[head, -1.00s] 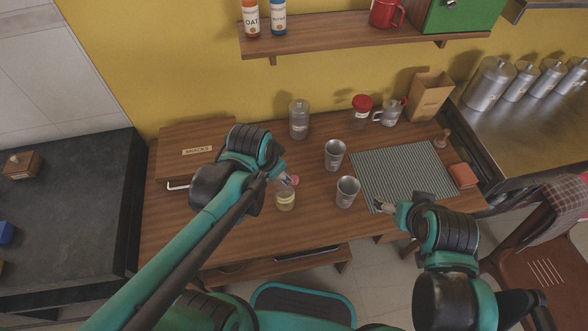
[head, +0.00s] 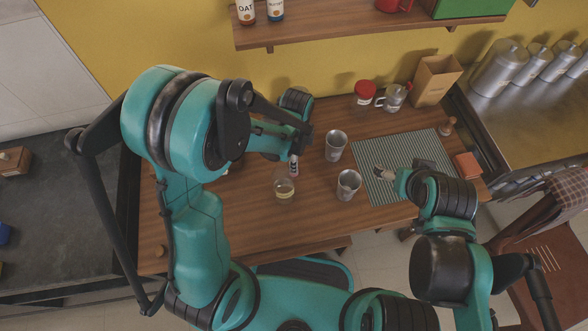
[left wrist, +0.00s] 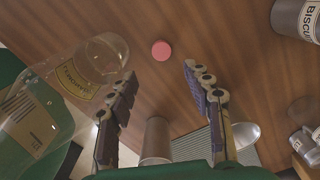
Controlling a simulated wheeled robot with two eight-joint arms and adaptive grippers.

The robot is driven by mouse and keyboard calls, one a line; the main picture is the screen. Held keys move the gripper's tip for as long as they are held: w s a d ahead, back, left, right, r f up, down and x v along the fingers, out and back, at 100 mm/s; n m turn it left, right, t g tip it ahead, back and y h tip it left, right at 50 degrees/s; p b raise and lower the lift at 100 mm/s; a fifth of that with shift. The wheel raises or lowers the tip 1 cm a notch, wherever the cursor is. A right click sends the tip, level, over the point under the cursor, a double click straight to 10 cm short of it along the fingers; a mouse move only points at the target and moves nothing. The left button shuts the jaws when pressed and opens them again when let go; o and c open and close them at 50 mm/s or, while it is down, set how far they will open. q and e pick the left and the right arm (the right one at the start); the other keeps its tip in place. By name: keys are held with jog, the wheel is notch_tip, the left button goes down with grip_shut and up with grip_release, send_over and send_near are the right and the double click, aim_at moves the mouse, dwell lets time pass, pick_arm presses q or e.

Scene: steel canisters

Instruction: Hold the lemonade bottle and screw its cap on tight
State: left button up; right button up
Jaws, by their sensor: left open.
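The clear bottle (head: 284,190) with a yellow label stands on the wooden table (head: 230,215). Its mouth appears uncovered. A small pink-red cap (left wrist: 161,50) shows against the wood in the left wrist view, beyond and between the fingers. My left gripper (left wrist: 159,72) is open with nothing between its fingers; in the head view it is just above and behind the bottle. Clear glass with a yellow label (left wrist: 72,82) fills the left of the wrist view, beside the left finger. My right gripper (head: 386,172) is over the striped mat; its finger gap is too small to judge.
Two steel cups (head: 335,146) (head: 348,185) stand right of the bottle. The striped mat (head: 425,150) lies further right. A red-lidded jar (head: 364,95), a glass mug (head: 394,97) and a paper bag (head: 436,80) stand behind. My left arm covers the table's left part.

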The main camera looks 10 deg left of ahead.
pick_arm(q)
jog(key=shift+f+b, duration=0.55)
jog(key=shift+f, duration=0.7)
jog(key=f+b, duration=0.1)
jog(key=f, duration=0.1)
jog(key=f+b, duration=0.2)
jog(key=f, duration=0.1)
jog(key=shift+w+a+f, duration=0.1)
jog(key=shift+w+f, duration=0.1)
jog(key=shift+r, duration=0.1)
jog(key=c, duration=0.7)
